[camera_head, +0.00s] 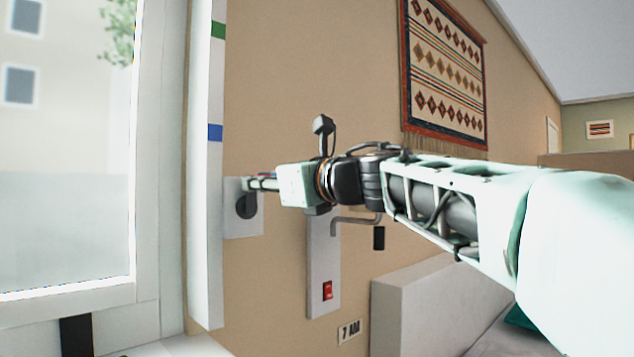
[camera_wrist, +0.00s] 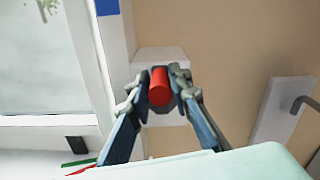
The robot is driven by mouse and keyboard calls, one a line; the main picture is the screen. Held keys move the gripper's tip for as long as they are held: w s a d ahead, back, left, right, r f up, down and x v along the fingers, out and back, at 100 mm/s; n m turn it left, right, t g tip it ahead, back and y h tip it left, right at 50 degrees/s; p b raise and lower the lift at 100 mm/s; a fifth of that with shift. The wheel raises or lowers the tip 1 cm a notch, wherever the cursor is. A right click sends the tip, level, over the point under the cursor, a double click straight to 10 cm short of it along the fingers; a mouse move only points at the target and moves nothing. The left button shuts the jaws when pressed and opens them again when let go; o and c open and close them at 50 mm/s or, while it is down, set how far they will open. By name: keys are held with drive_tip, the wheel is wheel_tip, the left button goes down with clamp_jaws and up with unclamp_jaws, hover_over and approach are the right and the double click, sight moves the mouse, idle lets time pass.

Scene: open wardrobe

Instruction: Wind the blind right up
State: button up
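The window pane (camera_head: 65,200) fills the left of the head view; I cannot make out any blind fabric over the part in view. On the wall beside it is a white plate (camera_head: 255,226) with a dark round part (camera_head: 246,206). My gripper (camera_head: 256,184) is in front of this plate. In the wrist view my gripper (camera_wrist: 160,88) has its fingertips close on both sides of a red cylindrical handle (camera_wrist: 159,84) and appears shut on it. The white plate (camera_wrist: 158,58) is behind the handle.
A white post (camera_head: 205,180) with green and blue marks stands between window and plate.

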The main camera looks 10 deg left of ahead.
drive_tip(key=o, duration=0.4)
drive_tip(key=shift+r, duration=5)
